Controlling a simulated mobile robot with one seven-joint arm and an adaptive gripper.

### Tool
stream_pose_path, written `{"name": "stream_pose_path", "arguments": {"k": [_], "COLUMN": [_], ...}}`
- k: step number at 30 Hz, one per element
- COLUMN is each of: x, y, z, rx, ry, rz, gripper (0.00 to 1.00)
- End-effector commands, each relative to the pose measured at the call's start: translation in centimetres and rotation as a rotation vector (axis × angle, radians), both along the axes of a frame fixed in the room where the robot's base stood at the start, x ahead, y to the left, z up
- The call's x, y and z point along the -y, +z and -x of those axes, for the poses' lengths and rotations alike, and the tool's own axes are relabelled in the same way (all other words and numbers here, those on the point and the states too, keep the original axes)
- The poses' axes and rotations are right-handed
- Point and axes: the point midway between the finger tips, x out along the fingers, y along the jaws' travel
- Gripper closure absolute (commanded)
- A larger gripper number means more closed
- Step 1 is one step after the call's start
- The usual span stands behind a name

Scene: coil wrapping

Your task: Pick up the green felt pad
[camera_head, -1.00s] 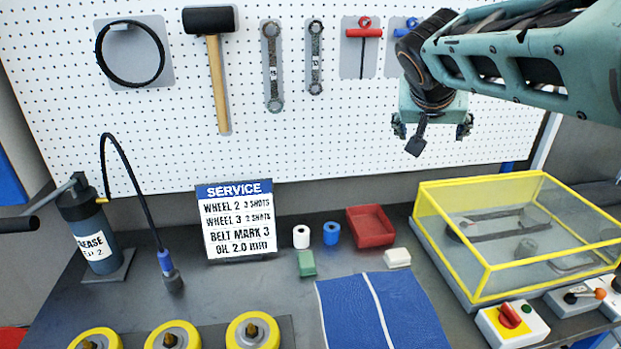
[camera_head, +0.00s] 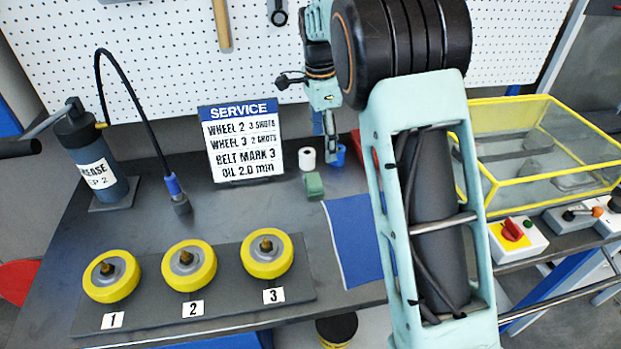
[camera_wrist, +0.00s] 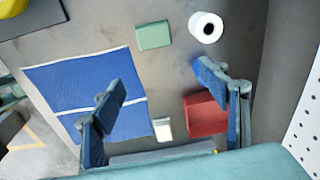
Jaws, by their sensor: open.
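The green felt pad (camera_head: 314,185) is a small green block-like piece lying on the dark bench, in front of the white roll and beside the blue cloth's upper left corner. It also shows near the top middle of the wrist view (camera_wrist: 153,34). My gripper (camera_head: 331,145) hangs pointing down above the bench, just behind and to the right of the pad in the head view. The pad lies beyond the fingertips, not touched.
A white roll (camera_head: 307,158) stands close behind the pad. The blue cloth (camera_head: 352,245), a red tray (camera_wrist: 205,114) and a white block (camera_wrist: 162,129) lie nearby. The service sign (camera_head: 242,145) and three yellow wheels (camera_head: 189,266) are left. A yellow-framed clear box (camera_head: 545,145) is right.

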Motion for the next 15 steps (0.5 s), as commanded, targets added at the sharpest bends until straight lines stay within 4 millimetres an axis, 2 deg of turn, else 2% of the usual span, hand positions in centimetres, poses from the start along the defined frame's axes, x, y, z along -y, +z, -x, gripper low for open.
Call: {"name": "stream_pose_path", "arguments": {"k": [1, 5, 15], "x": [-0.7, -1.9, -2.0], "y": [-1.0, -2.3, -7.0], "z": [0.1, 0.4, 0.5], "rx": [-0.027, -0.062, -0.065], "ry": [-0.027, -0.069, -0.071], "rz": [-0.025, -0.062, -0.066], "gripper": [0.32, 0.32, 0.32]}}
